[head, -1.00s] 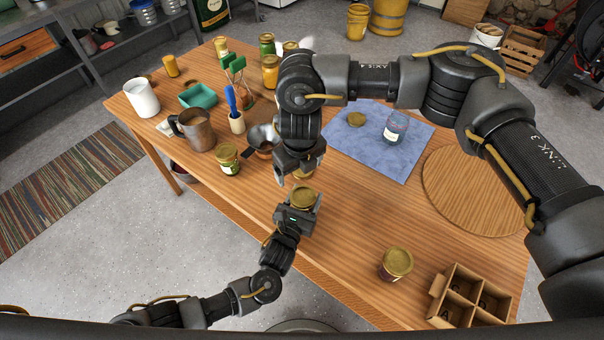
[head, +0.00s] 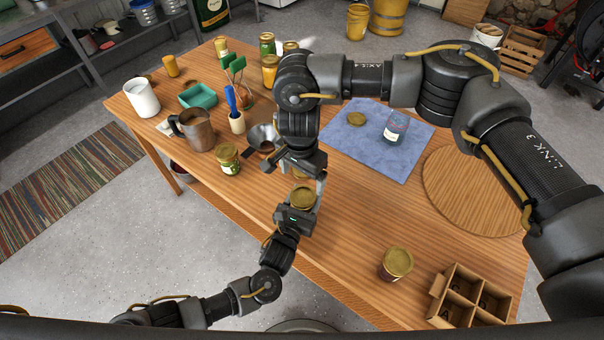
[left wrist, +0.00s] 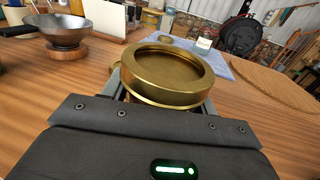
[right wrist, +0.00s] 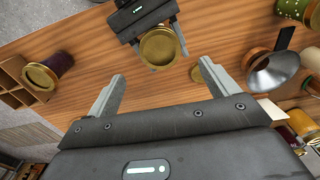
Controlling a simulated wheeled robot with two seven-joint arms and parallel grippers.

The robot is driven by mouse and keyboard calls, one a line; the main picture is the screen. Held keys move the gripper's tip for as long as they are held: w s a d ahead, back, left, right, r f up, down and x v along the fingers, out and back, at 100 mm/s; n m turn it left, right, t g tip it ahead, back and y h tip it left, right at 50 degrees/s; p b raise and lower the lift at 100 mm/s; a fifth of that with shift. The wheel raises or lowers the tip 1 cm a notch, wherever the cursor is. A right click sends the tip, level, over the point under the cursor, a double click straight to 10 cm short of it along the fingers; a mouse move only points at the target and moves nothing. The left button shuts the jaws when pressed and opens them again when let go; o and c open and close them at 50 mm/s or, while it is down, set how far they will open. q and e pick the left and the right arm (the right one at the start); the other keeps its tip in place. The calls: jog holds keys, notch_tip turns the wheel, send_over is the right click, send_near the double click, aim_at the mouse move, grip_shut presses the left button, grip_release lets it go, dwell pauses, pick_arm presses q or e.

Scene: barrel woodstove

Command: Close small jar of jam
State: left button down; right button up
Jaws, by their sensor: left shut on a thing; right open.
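My right gripper (head: 304,180) is just above and beside this jar, open and empty. In the right wrist view its fingers (right wrist: 163,90) are spread, with the lid (right wrist: 160,47) beyond them. The jar's glass is mostly hidden.
Another gold round top (right wrist: 206,70) is close by, partly behind a right finger. A glass jar (head: 396,128) and a loose lid (head: 356,119) are on the blue cloth (head: 345,145). A lidded jar (head: 395,263) and a divided box (head: 440,286) stand at the right front.

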aim_at(303, 195)
jog(key=shift+f, duration=0.15)
jog(key=shift+w+d+f, duration=0.1)
jog(key=shift+d+f, duration=0.05)
jog(key=shift+f, duration=3.7)
jog(key=c, duration=1)
jog(key=m, duration=0.3)
jog(key=shift+c, duration=0.2)
jog(key=o, duration=1.1)
